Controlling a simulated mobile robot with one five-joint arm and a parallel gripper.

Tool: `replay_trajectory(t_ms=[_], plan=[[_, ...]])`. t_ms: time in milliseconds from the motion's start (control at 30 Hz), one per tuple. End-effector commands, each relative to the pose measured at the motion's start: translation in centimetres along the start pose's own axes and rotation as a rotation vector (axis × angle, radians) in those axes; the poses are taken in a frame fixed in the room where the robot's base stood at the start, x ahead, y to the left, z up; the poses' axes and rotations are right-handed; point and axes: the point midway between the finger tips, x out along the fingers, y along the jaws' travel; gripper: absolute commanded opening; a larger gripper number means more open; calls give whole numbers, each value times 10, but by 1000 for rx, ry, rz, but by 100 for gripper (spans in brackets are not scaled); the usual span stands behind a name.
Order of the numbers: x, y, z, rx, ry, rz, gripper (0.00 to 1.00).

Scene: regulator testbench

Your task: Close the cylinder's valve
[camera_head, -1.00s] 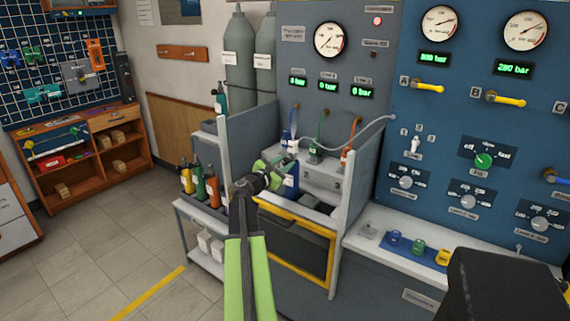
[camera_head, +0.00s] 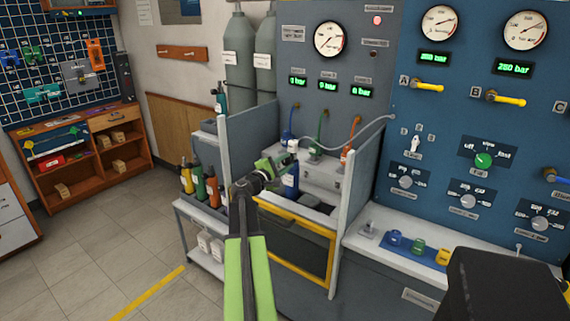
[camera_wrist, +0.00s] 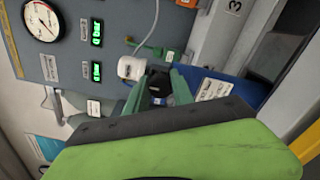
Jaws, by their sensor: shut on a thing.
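The blue cylinder (camera_head: 291,178) stands upright in the left bay of the bench, with a white fitting (camera_head: 293,147) at its top. My gripper (camera_head: 283,161) reaches its upper end from the left. In the wrist view, my gripper (camera_wrist: 160,88) has its green fingers on both sides of a small dark part, which looks like the cylinder's valve (camera_wrist: 158,82). It is shut on that part. The white fitting (camera_wrist: 131,67) is just beyond the fingers, and the blue cylinder body (camera_wrist: 236,92) extends to the right. The valve's turn position cannot be made out.
Side walls (camera_head: 358,190) flank the bay. Blue, green and orange hose ends (camera_head: 316,142) hang behind the cylinder. A rack of several small cylinders (camera_head: 200,188) stands to the left. The right counter holds coloured fittings (camera_head: 418,246). Open floor (camera_head: 90,260) lies front left.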

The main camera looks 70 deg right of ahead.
Motion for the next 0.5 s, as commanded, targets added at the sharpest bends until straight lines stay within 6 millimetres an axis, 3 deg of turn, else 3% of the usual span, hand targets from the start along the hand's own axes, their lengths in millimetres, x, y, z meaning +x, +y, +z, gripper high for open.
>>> replay_trajectory(t_ms=[500], plan=[[0, 0, 0, 35, 0, 0, 0]])
